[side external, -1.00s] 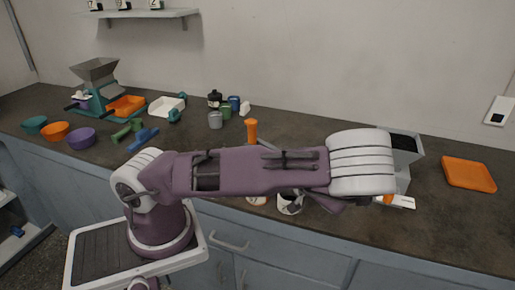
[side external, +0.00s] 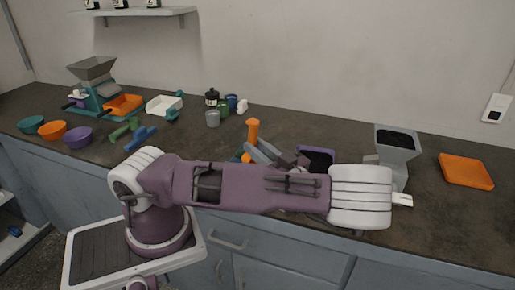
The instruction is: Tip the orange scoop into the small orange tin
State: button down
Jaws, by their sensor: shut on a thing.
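An upright orange piece (side external: 253,132), which looks like the scoop's handle, stands above the counter behind my forearm. My gripper (side external: 258,152) is mostly hidden behind the arm; grey finger-like parts show close beside the orange piece and appear shut on it. A small orange patch (side external: 246,158) shows just below; I cannot tell whether it is the scoop's bowl or the small orange tin. The tin is not clearly visible, and the scoop's tilt and contents cannot be made out.
A purple-rimmed container (side external: 316,151) with dark contents stands behind my arm. A grey hopper (side external: 396,149) is right of it, and an orange tray (side external: 466,171) lies far right. Bowls (side external: 78,138), dumbbell-like pieces (side external: 126,129) and several small jars (side external: 213,119) stand left.

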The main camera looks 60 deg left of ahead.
jog(key=h, duration=0.1)
jog(key=a+h, duration=0.1)
jog(key=a+r+h, duration=0.1)
jog(key=shift+s+r+t, duration=0.1)
jog(key=shift+s+t, duration=0.2)
jog(key=h, duration=0.1)
jog(key=a+h, duration=0.1)
jog(key=a+t+h, duration=0.1)
jog(key=h, duration=0.1)
jog(key=shift+s+a+r, duration=0.15)
jog(key=shift+s+r, duration=0.2)
jog(key=a+h, duration=0.1)
jog(key=h, duration=0.1)
jog(key=a+t+h, duration=0.1)
jog(key=h, duration=0.1)
jog(key=shift+s+a, duration=0.15)
jog(key=shift+s, duration=0.2)
